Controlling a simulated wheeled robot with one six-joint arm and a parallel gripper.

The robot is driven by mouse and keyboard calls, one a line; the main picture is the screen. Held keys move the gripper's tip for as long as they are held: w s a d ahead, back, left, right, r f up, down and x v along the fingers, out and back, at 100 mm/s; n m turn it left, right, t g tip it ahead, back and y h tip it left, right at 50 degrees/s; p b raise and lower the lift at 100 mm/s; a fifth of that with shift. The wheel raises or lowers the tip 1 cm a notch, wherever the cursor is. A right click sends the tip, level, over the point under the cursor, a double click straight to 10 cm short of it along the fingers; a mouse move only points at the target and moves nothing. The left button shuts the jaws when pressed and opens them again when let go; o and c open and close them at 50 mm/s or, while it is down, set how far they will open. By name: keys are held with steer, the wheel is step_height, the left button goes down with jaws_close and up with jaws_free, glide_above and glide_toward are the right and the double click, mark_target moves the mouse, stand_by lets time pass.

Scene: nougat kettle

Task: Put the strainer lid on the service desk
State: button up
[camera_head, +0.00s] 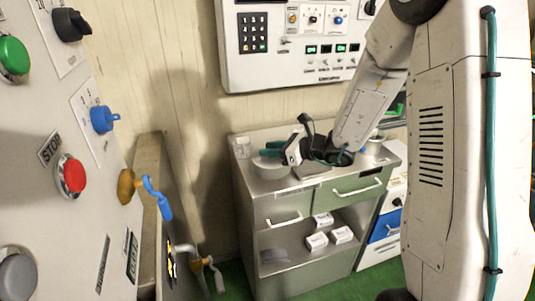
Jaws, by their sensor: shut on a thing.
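The service desk appears to be the grey metal cabinet (292,184) with drawers and an open shelf, against the wall. My gripper (271,150), with teal fingers, is low over the left part of its top. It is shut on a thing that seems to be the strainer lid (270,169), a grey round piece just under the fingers. The fingers and wrist hide part of it. I cannot tell whether the lid touches the desk top or hangs just above it.
A small pale jar (242,147) stands at the desk's back left corner. A pale cup-like container (375,143) stands at the back right. Several white boxes (317,241) lie on the shelf. A control panel (70,175) with knobs and buttons fills the left foreground.

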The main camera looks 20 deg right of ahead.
mark_target(278, 159)
steer(key=shift+w+f, duration=0.15)
steer(key=shift+f, duration=1.6)
steer(key=shift+f, duration=0.1)
steer(key=o, duration=1.1)
steer(key=shift+f, duration=0.1)
